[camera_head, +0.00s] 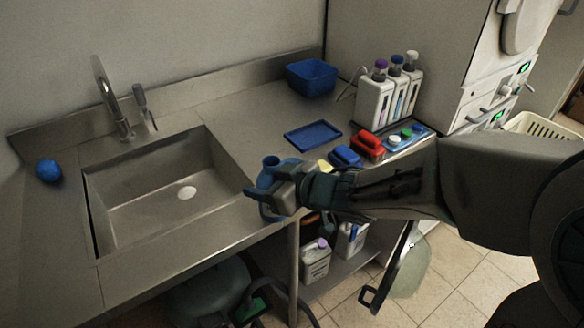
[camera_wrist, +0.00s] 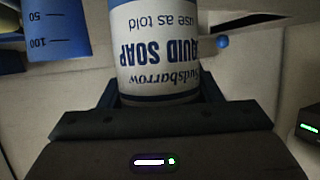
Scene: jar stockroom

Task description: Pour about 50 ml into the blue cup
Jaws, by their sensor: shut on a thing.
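My gripper (camera_head: 282,188) is over the counter's front edge, right of the sink. In the wrist view it is shut on a soap bottle (camera_wrist: 155,50) with a white and blue label, whose lettering reads upside down. In the head view blue parts (camera_head: 268,176) show around my fingers; I cannot tell which belong to the bottle. The blue cup (camera_wrist: 55,32), with 50 and 100 marks, stands at the left of the wrist view, beside the bottle and apart from it. Its rim and contents are not clear, and I cannot make it out surely in the head view.
The sink (camera_head: 150,200) with its tap (camera_head: 110,100) lies left. A blue ball-like thing (camera_head: 48,170) sits beyond it. A blue tray (camera_head: 313,134), blue bin (camera_head: 312,77), red block (camera_head: 367,144) and several white bottles (camera_head: 375,98) are on the right counter.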

